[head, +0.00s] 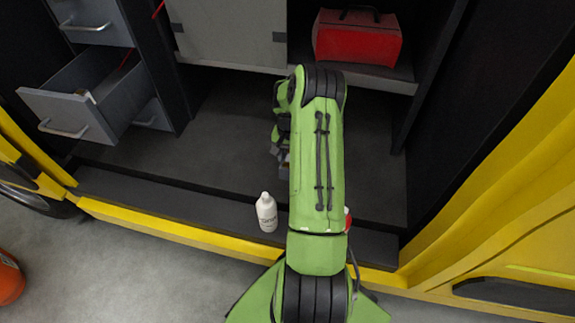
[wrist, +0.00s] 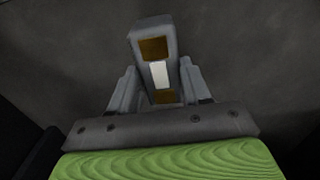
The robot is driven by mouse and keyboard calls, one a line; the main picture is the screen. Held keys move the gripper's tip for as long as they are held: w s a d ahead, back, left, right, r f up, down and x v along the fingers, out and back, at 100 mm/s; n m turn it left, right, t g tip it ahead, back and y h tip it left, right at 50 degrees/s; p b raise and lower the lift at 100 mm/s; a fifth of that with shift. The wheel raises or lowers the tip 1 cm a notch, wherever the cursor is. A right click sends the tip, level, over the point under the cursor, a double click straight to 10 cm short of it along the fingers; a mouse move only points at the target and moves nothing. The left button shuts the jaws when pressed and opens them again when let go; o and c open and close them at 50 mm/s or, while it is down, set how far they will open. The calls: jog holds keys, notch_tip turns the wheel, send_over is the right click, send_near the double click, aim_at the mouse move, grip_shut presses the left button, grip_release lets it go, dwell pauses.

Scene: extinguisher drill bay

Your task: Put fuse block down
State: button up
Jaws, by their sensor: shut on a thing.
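The fuse block (wrist: 155,30), a grey block with brown and white patches on its face, sits between the two grey fingers of my gripper (wrist: 157,82) in the wrist view. My gripper is shut on it. In the head view, the gripper (head: 283,160) is low over the dark bay floor and mostly hidden behind my green arm. I cannot tell whether the block touches the floor.
A white bottle (head: 267,212) stands on the front sill, left of my arm. A red object (head: 347,219) shows partly behind the arm. A red toolbox (head: 357,38) sits on a shelf. A drawer (head: 75,100) hangs open at left. The bay floor (head: 215,125) has free room.

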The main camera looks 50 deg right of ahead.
aim_at(288, 158)
notch_tip(288, 158, down, 3)
jog(key=shift+f+b, duration=0.15)
jog(key=shift+b, duration=0.3)
jog(key=o, duration=1.2)
